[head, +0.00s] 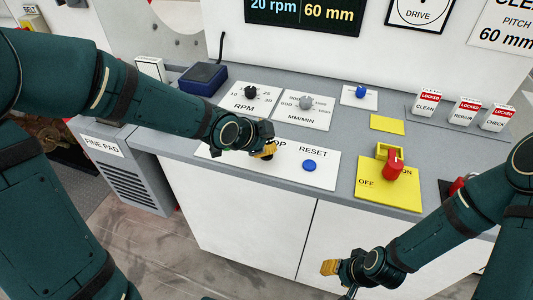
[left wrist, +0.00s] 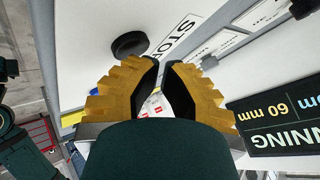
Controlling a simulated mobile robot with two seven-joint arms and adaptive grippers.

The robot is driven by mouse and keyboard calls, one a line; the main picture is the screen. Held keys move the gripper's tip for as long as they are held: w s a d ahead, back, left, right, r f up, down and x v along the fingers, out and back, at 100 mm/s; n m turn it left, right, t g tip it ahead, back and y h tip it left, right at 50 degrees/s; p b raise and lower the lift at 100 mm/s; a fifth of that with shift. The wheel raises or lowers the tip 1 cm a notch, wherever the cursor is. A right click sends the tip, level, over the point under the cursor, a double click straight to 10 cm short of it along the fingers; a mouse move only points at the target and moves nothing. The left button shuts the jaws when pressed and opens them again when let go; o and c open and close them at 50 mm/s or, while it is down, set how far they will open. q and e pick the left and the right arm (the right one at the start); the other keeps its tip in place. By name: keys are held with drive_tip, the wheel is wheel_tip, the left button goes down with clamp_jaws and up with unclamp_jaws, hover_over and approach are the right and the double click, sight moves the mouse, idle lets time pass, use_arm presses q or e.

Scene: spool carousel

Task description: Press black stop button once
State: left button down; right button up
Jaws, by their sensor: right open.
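The black stop button (left wrist: 130,45) is a round black knob on the white panel beside the word STOP in the left wrist view. It lies just beyond and to the left of my left gripper's fingertips, and contact cannot be made out. In the head view my left gripper (head: 266,150) is over the left part of the white STOP/RESET plate (head: 325,176). It covers part of the STOP label and hides most or all of the button. Its yellow fingers (left wrist: 162,65) are close together with a narrow gap. My right gripper (head: 340,275) is open and empty, low in front of the cabinet.
A blue reset button (head: 309,165) is right of the stop area. Behind are the RPM knob (head: 250,92) and MM/MIN knob (head: 306,102). A red switch (head: 394,168) stands on a yellow plate at right. Locked tags (head: 464,110) stand at the back right.

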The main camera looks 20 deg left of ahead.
use_arm(q)
drive_tip(key=shift+f+b, duration=0.4)
drive_tip(key=shift+b, duration=0.05)
idle(0.5)
drive_tip(key=shift+r, duration=0.15)
drive_tip(key=shift+r+p, duration=0.7)
drive_tip(key=shift+p, duration=0.1)
wheel_tip(320, 180, up, 5)
drive_tip(key=p, duration=0.4)
drive_tip(key=shift+p, duration=0.4)
idle(0.4)
